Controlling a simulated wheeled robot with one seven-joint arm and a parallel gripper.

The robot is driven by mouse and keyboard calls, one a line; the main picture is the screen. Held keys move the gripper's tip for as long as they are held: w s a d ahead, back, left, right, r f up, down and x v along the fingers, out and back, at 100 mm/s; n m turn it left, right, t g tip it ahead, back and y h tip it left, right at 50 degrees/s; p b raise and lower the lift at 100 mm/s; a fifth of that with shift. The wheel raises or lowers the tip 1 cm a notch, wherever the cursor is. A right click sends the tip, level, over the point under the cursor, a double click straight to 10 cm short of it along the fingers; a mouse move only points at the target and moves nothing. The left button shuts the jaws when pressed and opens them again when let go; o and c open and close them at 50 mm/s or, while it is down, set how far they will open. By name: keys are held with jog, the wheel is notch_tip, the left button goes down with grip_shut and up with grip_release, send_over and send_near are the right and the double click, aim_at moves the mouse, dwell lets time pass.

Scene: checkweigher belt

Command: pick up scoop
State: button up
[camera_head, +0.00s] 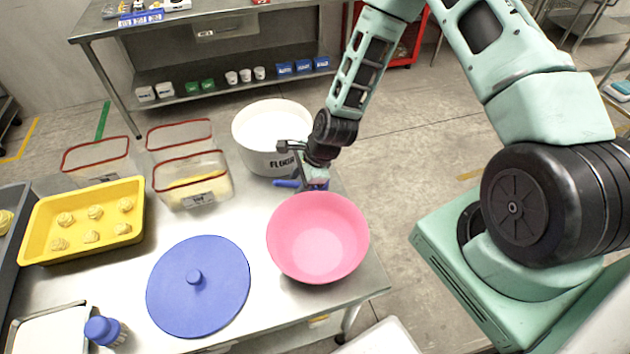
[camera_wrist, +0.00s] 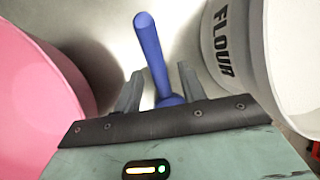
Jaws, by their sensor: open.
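The blue scoop (camera_wrist: 150,55) lies on the steel table between the pink bowl and the flour tub. In the wrist view its handle points away from my gripper (camera_wrist: 158,85) and passes between the two open fingers, while its other end is hidden behind the gripper body. In the head view the scoop's handle (camera_head: 286,184) sticks out to the left of my gripper (camera_head: 300,165). My gripper is open, pointing down over the scoop. I cannot tell whether the fingers touch it.
The pink bowl (camera_head: 318,238) stands close in front of the gripper, and the white flour tub (camera_head: 262,148) close behind. A blue lid (camera_head: 225,290), a yellow tray (camera_head: 50,205) of dough pieces and clear red-rimmed containers (camera_head: 215,195) fill the table's left side.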

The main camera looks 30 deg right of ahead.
jog(key=shift+x, duration=0.85)
grip_shut()
jog(key=shift+r, duration=0.1)
